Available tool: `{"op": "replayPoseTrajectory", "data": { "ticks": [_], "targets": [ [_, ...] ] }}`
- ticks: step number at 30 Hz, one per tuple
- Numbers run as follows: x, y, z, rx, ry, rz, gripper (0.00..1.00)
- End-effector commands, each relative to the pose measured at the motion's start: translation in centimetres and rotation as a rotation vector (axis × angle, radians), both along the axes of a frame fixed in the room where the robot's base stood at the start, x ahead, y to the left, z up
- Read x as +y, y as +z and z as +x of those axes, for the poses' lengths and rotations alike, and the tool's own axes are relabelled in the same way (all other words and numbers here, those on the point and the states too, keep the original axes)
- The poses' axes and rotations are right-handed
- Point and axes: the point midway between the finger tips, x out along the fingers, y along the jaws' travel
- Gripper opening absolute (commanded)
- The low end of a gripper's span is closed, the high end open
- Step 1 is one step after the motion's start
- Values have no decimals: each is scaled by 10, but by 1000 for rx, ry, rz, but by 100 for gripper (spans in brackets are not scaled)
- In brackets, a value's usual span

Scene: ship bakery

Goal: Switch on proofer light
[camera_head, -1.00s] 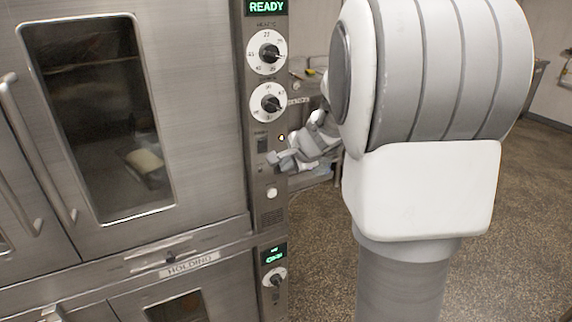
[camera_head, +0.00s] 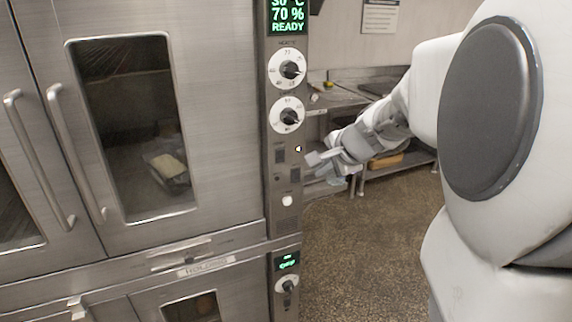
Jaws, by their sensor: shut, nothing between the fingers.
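The proofer (camera_head: 226,120) is a steel cabinet on the left with a glass door window. Its control panel (camera_head: 268,216) runs down the right edge, with a green display (camera_head: 287,14) reading 70 % READY and two dials. Below them are a dark switch (camera_head: 280,155), a small lit lamp (camera_head: 298,149), another dark switch (camera_head: 295,174) and a round white button (camera_head: 287,200). Their labels are too small to read. My gripper (camera_head: 309,159) is shut and empty, just right of the panel at switch height. I cannot tell if it touches the panel.
A lower holding cabinet (camera_head: 180,285) has its own small display and knob. A steel bench (camera_head: 345,97) with a lower shelf stands behind my arm. The speckled floor (camera_head: 355,250) right of the cabinet is clear.

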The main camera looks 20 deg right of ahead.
Motion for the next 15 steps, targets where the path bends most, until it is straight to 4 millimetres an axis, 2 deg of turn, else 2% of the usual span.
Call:
{"op": "replayPoseTrajectory", "data": {
  "ticks": [3,15],
  "targets": [
    [-1,8,-7,-1,-1,-1,0],
    [0,10,-10,0,0,0,0]
  ]
}}
